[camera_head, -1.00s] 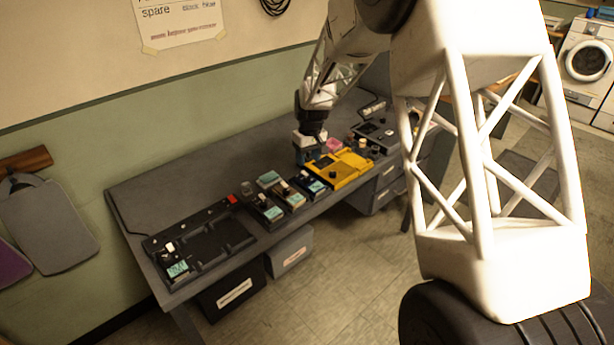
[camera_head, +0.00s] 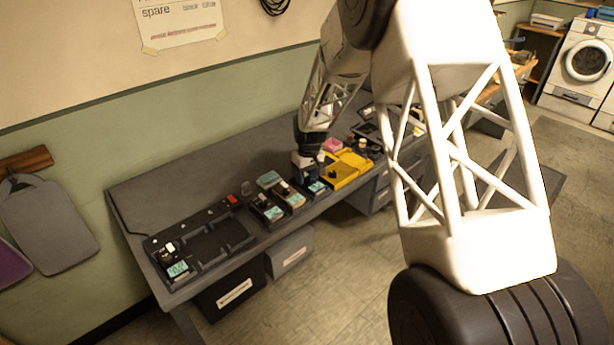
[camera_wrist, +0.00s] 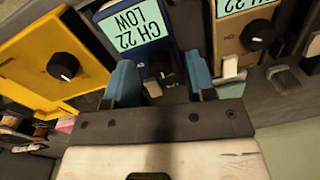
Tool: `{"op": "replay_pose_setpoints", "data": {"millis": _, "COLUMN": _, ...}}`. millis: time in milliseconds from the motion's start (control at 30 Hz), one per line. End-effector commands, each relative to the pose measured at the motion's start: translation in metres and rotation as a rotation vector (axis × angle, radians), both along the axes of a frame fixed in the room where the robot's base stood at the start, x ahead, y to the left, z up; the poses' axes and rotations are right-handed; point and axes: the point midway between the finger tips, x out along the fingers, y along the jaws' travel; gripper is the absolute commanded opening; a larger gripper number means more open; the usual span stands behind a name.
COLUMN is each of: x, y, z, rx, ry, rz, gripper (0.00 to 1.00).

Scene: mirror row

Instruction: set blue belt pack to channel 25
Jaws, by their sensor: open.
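The blue belt pack (camera_wrist: 138,42) lies under my gripper (camera_wrist: 161,68) in the wrist view. Its screen, upside down there, reads CH 22 LOW. Its black knob (camera_wrist: 160,64) sits between my two open blue fingers, apart from both as far as I can see. A small light-coloured lever beside the knob also lies between the fingers. In the head view my gripper (camera_head: 306,172) is low over the bench, and the blue pack (camera_head: 317,188) shows just in front of it, partly hidden.
A tan pack (camera_wrist: 244,36) with a CH 22 screen stands close on one side, a yellow unit (camera_wrist: 45,65) with a black knob on the other. A dark pack (camera_head: 266,209) and a black dock (camera_head: 205,245) stand further left on the grey bench (camera_head: 160,200).

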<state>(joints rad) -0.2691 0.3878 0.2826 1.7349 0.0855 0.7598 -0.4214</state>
Motion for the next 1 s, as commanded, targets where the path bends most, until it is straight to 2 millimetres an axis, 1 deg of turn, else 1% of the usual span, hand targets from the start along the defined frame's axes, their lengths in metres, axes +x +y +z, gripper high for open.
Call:
{"op": "replay_pose_setpoints", "data": {"millis": 133, "x": 0.0000, "y": 0.0000, "z": 0.0000, "rx": 0.000, "ry": 0.000, "rz": 0.000, "gripper": 0.50}}
{"op": "replay_pose_setpoints", "data": {"millis": 167, "x": 0.0000, "y": 0.0000, "z": 0.0000, "rx": 0.000, "ry": 0.000, "rz": 0.000, "gripper": 0.47}}
{"op": "replay_pose_setpoints", "data": {"millis": 300, "x": -0.0001, "y": 0.0001, "z": 0.0000, "rx": 0.000, "ry": 0.000, "rz": 0.000, "gripper": 0.26}}
{"op": "replay_pose_setpoints", "data": {"millis": 467, "x": -0.0001, "y": 0.0001, "z": 0.0000, "rx": 0.000, "ry": 0.000, "rz": 0.000, "gripper": 0.01}}
{"op": "replay_pose_setpoints", "data": {"millis": 767, "x": 0.0000, "y": 0.0000, "z": 0.0002, "rx": 0.000, "ry": 0.000, "rz": -0.026, "gripper": 0.00}}
{"op": "replay_pose_setpoints", "data": {"millis": 1000, "x": -0.0005, "y": -0.0003, "z": -0.0005, "rx": 0.000, "ry": 0.001, "rz": -0.125, "gripper": 0.00}}
